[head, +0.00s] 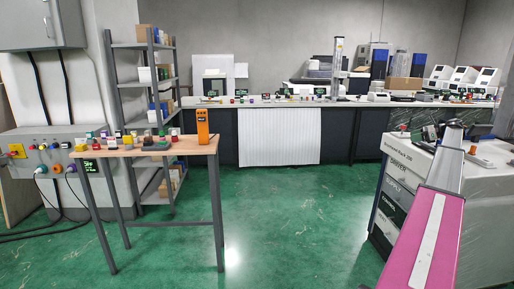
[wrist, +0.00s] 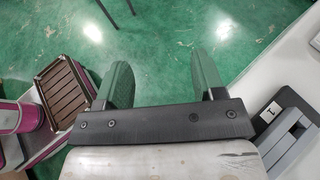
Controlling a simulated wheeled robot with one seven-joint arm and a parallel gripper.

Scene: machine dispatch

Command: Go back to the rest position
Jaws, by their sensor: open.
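In the wrist view, my gripper (wrist: 162,78) has two dark green fingers set wide apart, with nothing between them. Bare green floor shows beyond and between the fingertips. In the head view, my pink arm rises at the lower right, beside the white cabinet (head: 483,200); the gripper cannot be made out clearly there.
A wooden-topped table (head: 150,150) with small coloured items and an orange device (head: 203,126) stands at the left. A shelf rack (head: 146,45) stands behind it. A long counter (head: 352,135) runs along the back. The green floor (head: 285,215) in the middle is clear.

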